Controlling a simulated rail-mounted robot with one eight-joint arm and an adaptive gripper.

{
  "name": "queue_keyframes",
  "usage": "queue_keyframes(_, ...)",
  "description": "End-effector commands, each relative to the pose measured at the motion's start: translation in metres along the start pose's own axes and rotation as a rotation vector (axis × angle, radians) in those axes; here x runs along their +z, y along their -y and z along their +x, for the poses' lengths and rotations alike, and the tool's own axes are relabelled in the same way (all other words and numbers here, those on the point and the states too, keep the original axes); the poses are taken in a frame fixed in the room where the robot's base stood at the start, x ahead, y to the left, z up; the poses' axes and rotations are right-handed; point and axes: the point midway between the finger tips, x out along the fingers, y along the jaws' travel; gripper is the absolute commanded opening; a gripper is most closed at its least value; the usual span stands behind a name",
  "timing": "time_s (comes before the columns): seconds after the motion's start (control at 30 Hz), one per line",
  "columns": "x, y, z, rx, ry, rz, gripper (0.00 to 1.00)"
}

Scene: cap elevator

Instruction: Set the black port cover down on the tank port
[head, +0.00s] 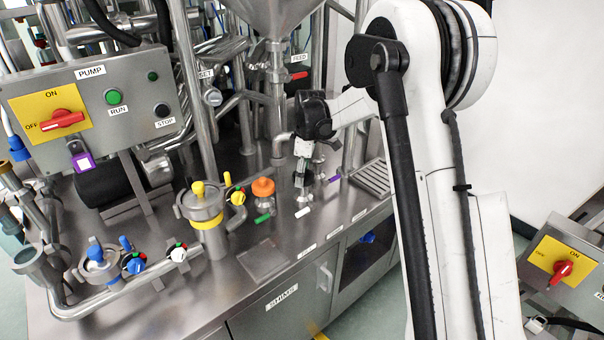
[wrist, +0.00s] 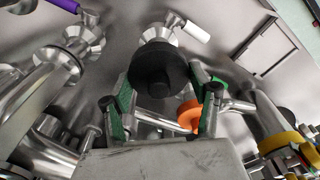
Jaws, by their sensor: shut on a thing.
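My gripper (wrist: 160,84) is shut on the black port cover (wrist: 158,66), a round stepped cap between its green-padded fingers in the wrist view. A bare steel flanged port (wrist: 160,32) with a white lever shows just beyond the cover, partly hidden by it. I cannot tell whether cover and port touch. In the head view my gripper (head: 304,166) points down above the steel bench, among the fittings right of the orange-capped port. The cover is not clearly visible there.
An orange cap (head: 263,187) stands close left of my gripper; it also shows in the wrist view (wrist: 190,115). A yellow-banded vessel (head: 205,218) stands further left. A steel hopper (head: 268,15) and pipes rise behind. A purple-levered fitting (wrist: 75,40) is nearby.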

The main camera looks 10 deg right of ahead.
Motion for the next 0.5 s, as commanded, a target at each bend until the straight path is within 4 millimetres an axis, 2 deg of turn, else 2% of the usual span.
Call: queue_keyframes(0.5, 0.0009, 0.0, 0.0095, 0.0, 0.0, 0.0, 0.36)
